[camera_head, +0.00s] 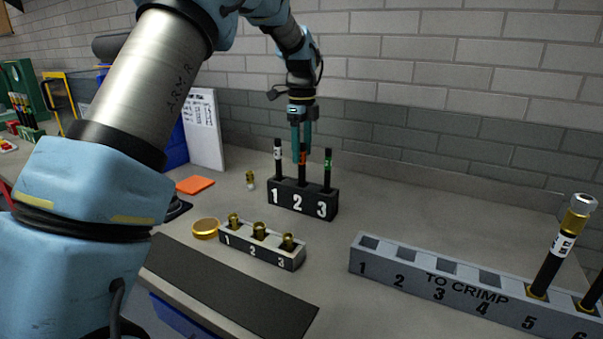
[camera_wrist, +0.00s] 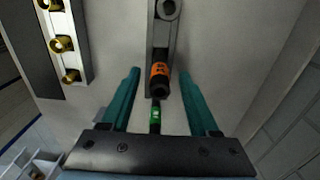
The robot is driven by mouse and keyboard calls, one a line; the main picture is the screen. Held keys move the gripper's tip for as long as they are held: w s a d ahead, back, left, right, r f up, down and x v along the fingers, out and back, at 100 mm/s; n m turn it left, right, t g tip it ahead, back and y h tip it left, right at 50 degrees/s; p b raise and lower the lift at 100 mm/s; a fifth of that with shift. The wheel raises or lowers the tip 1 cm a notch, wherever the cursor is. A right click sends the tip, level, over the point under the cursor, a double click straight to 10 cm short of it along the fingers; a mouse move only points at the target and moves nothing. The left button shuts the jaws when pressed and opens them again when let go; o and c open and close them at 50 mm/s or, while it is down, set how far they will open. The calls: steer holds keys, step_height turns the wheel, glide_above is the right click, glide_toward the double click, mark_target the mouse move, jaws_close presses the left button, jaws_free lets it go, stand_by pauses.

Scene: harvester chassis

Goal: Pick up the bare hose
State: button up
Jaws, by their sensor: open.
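Three upright black hoses with open tops stand in a black block (camera_head: 286,205) numbered 1 to 3. The hose in slot 1 has a white band (camera_head: 278,157), the one in slot 2 an orange band (camera_head: 302,159), and the one in slot 3 a green band (camera_head: 327,162). My gripper (camera_head: 301,160) points down at the middle hose and is open. In the wrist view the orange-banded hose (camera_wrist: 160,80) stands between the teal fingertips, with a gap on both sides. The green-banded hose (camera_wrist: 155,115) also shows between the fingers, nearer the palm.
A small block (camera_head: 262,247) holds brass fittings in front. A long grey TO CRIMP rack (camera_head: 400,268) at right holds a hose with a metal fitting (camera_head: 556,245) in slot 5. A brass disc (camera_head: 205,228), a loose fitting (camera_head: 250,181) and an orange pad (camera_head: 195,185) lie left.

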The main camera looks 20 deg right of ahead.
mark_target(302, 176)
steer(key=shift+f, duration=1.2)
jaws_close()
